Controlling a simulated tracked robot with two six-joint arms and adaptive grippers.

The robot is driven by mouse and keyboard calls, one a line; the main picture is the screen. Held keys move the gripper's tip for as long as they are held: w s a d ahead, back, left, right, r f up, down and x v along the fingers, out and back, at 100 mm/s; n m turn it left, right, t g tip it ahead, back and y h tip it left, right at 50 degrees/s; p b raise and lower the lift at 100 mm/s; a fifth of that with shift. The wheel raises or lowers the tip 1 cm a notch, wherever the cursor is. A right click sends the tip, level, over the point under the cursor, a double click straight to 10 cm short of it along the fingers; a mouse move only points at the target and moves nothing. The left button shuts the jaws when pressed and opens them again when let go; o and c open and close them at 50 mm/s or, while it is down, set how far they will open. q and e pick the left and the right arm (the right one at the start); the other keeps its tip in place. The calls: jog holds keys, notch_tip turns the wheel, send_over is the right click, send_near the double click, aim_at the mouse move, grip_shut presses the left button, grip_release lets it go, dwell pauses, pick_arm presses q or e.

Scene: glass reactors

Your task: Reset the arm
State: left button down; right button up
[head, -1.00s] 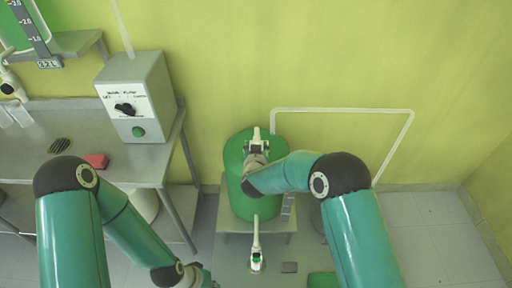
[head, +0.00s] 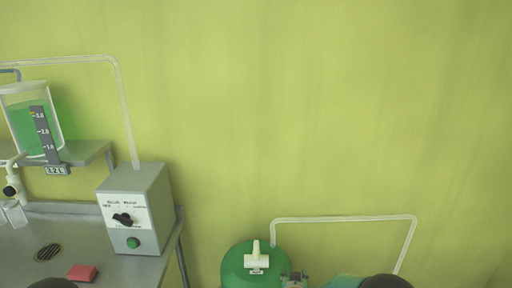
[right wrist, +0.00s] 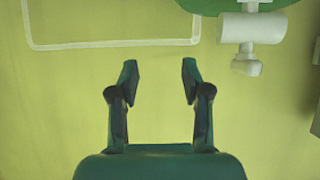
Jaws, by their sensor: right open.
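My right gripper (right wrist: 158,82) is open and empty in the right wrist view, its two dark fingers apart in front of the yellow-green wall. In the head view only a small part of my right arm shows at the bottom edge, beside the green tank (head: 236,268). The tank has a white valve (head: 256,262) on top, and a white valve (right wrist: 249,28) on a green body also shows in the right wrist view, above and right of the fingers. The gripper touches nothing visible. My left gripper is out of view.
A grey control box (head: 152,208) with a black knob (head: 122,218) and green button (head: 133,242) stands on the metal bench (head: 110,268). A red block (head: 82,273) lies there. A glass reactor (head: 28,125) with green liquid sits on a shelf at left. White piping (head: 345,218) runs along the wall.

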jog(key=s+d+f+g+y, duration=0.1)
jog(key=s+d+f+g, duration=0.2)
jog(key=s+f, duration=0.45)
jog(key=s+d+f+g+y, duration=0.2)
jog(key=s+d+f, duration=0.15)
jog(key=s, duration=0.65)
jog(key=s+a+g+y, duration=0.1)
jog(key=s+a+g, duration=0.2)
jog(key=s, duration=0.7)
jog(key=s+a+f+g+y, duration=0.1)
jog(key=s+a+g+y, duration=0.1)
jog(key=s, duration=0.9)
jog(key=shift+a+f+g, duration=0.2)
jog(key=shift+a+g, duration=0.5)
jog(key=shift+a, duration=0.05)
